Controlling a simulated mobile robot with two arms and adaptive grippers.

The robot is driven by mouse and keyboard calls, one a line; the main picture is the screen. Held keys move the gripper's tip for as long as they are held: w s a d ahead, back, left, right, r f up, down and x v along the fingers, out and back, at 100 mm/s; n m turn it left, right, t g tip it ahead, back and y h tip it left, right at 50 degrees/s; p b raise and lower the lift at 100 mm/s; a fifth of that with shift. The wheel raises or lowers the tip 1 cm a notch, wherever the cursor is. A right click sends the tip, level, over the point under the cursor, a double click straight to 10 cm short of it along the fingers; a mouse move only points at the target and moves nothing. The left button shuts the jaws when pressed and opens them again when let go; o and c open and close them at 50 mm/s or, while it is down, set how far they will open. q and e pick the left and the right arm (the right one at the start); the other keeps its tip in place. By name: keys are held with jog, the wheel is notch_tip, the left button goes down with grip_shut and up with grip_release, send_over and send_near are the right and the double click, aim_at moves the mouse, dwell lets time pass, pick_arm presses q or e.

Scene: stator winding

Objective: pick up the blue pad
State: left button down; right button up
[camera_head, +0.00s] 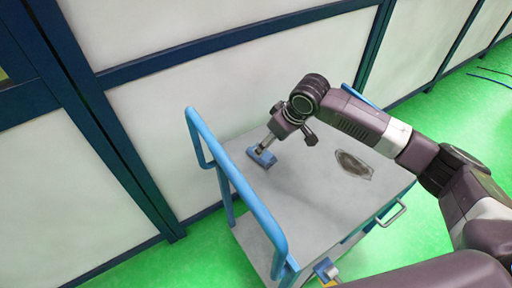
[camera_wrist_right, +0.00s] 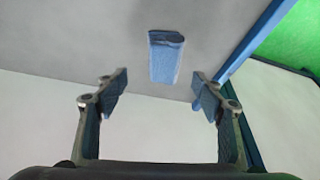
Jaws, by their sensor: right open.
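The blue pad (camera_head: 261,157) is a small block on the grey top of the cart (camera_head: 310,205), near its far left side. In the right wrist view the blue pad (camera_wrist_right: 165,60) lies ahead of the fingertips, in line with the gap between them. My right gripper (camera_head: 264,148) is just above the pad in the head view and partly covers it. In the wrist view the right gripper (camera_wrist_right: 160,88) is open, with nothing between its fingers. Whether a finger touches the pad cannot be told. My left gripper is not in view.
A blue rail handle (camera_head: 250,205) rises along the cart's left edge, close to the pad. A dark, irregular flat piece (camera_head: 353,165) lies on the cart top to the right. White wall panels (camera_head: 200,120) stand behind the cart. The middle of the top is clear.

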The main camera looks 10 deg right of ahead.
aim_at(268, 159)
jog(key=f, duration=0.1)
jog(key=f+p, duration=0.1)
jog(key=shift+w+a+f, duration=0.1)
jog(key=shift+a+f, duration=0.2)
jog(key=shift+a, duration=0.1)
jog(key=x, duration=0.4)
jog(key=shift+a+p, duration=0.15)
jog(key=shift+p, duration=0.25)
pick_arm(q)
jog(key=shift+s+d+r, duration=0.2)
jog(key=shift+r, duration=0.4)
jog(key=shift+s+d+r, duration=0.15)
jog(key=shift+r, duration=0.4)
pick_arm(e)
jog(key=shift+f, duration=0.15)
jog(key=shift+c, duration=0.3)
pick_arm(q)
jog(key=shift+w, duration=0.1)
pick_arm(e)
jog(key=c, duration=1.1)
